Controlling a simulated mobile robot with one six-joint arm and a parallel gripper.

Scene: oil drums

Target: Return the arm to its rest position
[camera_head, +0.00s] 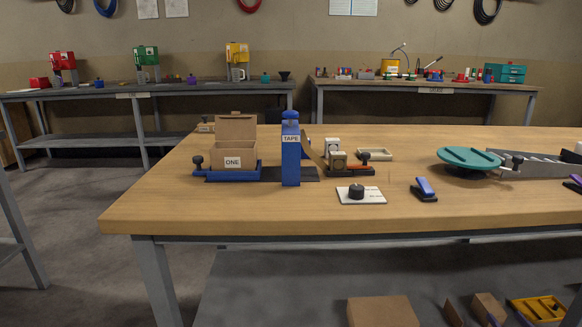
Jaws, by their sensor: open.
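My arm and my gripper do not show in the head view. The wooden workbench (250,213) fills the middle of the view. On its left part, an open cardboard box labelled ONE (237,142) sits in a blue fixture (230,175). A blue upright post labelled TAPE (291,160) stands just right of the box.
Right of the post are a white plate with a black knob (361,196), a blue-handled tool (426,189) and a green turntable (468,158). A lower shelf holds a cardboard box (382,311). Two grey benches (130,92) (422,87) stand behind. The front left tabletop is clear.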

